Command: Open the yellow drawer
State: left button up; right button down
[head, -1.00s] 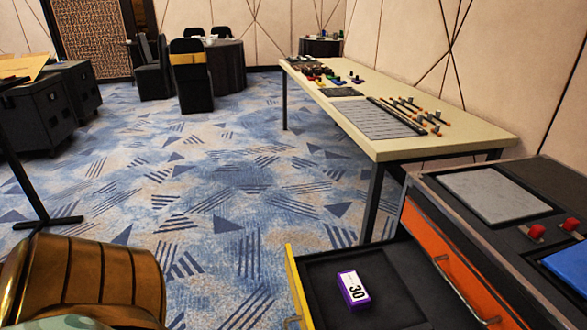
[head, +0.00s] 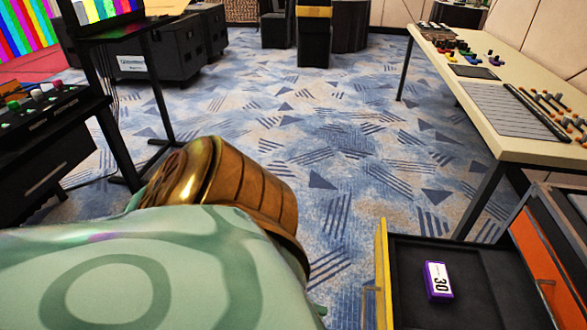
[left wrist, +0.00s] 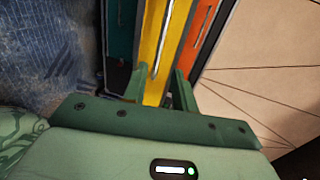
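The yellow drawer (head: 382,275) stands pulled out at the lower right of the head view, its black inside showing. A purple box marked 30 (head: 438,281) lies in it. The yellow front (left wrist: 156,45) with its metal handle (left wrist: 163,40) also shows in the left wrist view. My left gripper (left wrist: 160,88) has its green fingers apart, one on each side of the yellow front as seen there; I cannot tell whether they touch it. In the head view my left forearm shows, but the hand is out of frame. My right gripper is not in view.
An orange drawer (head: 541,265) is shut beside the open one. A teal front (left wrist: 120,30) shows in the left wrist view. A long table (head: 500,120) with tools stands at right, a control desk (head: 45,130) at left. Carpet between is clear.

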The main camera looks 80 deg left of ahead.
pick_arm(q)
jog(key=shift+v, duration=1.9)
